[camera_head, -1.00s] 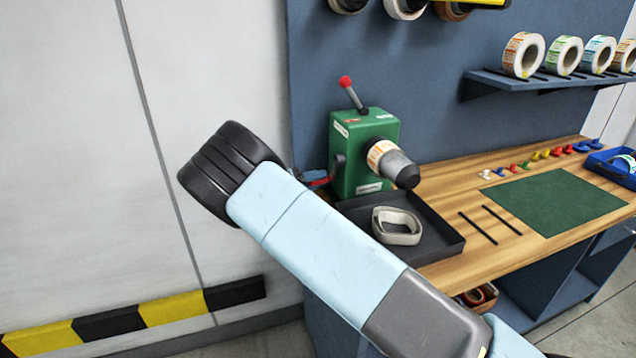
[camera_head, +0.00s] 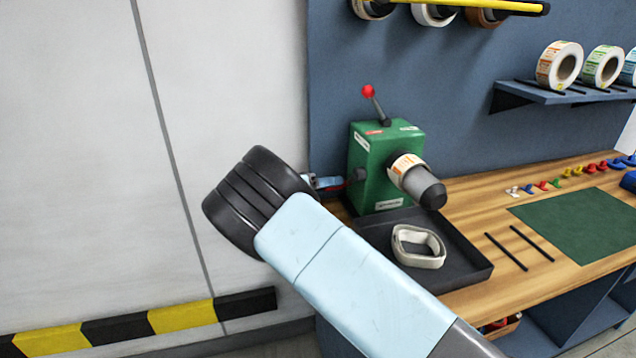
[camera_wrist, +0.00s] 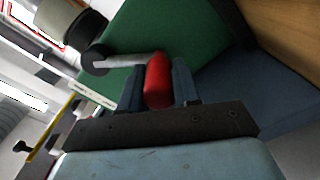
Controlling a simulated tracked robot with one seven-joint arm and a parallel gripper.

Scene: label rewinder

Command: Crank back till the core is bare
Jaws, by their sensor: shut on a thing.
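The green rewinder (camera_head: 368,192) stands on the bench, with a red-knobbed lever (camera_head: 369,92) on top. Its core (camera_head: 404,166) carries a narrow band of white and orange labels, behind a dark grey conical end (camera_head: 432,190). In the wrist view the crank's red handle (camera_wrist: 157,82) lies between the two fingers of my gripper (camera_wrist: 158,88), which is shut on it. The metal crank arm (camera_wrist: 122,61) runs left to a dark hub (camera_wrist: 96,58). In the head view my arm mostly hides the gripper and crank.
A dark tray (camera_head: 468,273) below the core holds a pale loop of strip (camera_head: 418,262). Label rolls (camera_head: 558,65) stand on a blue shelf (camera_head: 535,96). A green mat (camera_head: 580,222) and small coloured pieces are on the bench at right.

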